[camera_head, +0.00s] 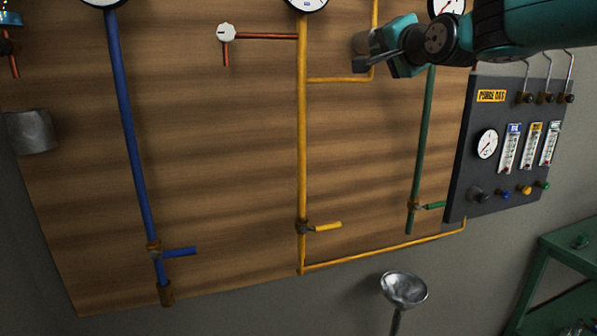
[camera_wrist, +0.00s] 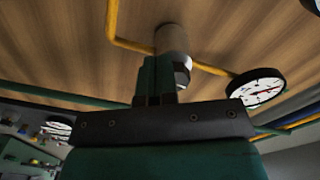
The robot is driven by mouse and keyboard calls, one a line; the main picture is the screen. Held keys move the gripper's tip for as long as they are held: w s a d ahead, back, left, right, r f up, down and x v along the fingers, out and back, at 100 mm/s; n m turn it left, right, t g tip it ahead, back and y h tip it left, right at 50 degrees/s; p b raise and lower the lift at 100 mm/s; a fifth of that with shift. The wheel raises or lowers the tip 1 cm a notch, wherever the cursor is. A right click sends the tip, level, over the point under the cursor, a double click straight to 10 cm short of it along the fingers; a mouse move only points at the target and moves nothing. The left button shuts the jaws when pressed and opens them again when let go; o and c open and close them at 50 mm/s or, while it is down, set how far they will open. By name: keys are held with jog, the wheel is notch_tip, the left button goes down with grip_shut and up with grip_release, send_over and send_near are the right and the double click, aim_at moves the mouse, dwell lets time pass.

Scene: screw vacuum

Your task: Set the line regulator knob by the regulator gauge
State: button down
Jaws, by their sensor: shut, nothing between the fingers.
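My gripper (camera_head: 385,52) is shut and empty, high on the wooden board. In the wrist view its green fingers (camera_wrist: 157,72) stand together in front of a grey metal cylinder (camera_wrist: 174,42) with a pale lower end. The cylinder sits at the yellow pipe branch; in the head view it shows just left of the gripper (camera_head: 361,44). I cannot tell whether the fingers touch it. It may be the line regulator knob, but no label shows. A white dial with a dark rim (camera_wrist: 256,88) is right of the cylinder; its needle is visible, its numbers are not readable.
A dark purge gas panel (camera_head: 468,130) at right carries a gauge (camera_head: 486,143), flow tubes and small knobs. Blue (camera_head: 133,140), yellow (camera_head: 302,150) and green (camera_head: 424,130) pipes with lever valves cross the board. A metal funnel (camera_head: 404,289) stands below. My arm covers the upper right.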

jog(key=shift+a+r, duration=0.15)
jog(key=shift+r, duration=0.5)
jog(key=shift+a+r+b, duration=0.25)
jog(key=shift+a+b, duration=0.45)
jog(key=shift+b, duration=0.05)
jog(key=shift+s+d+f+b, duration=0.1)
jog(key=shift+s+f+b, duration=0.25)
jog(key=shift+b, duration=0.3)
jog(key=shift+b+v, duration=1.55)
jog(key=shift+v, duration=0.85)
jog(key=shift+r, duration=0.15)
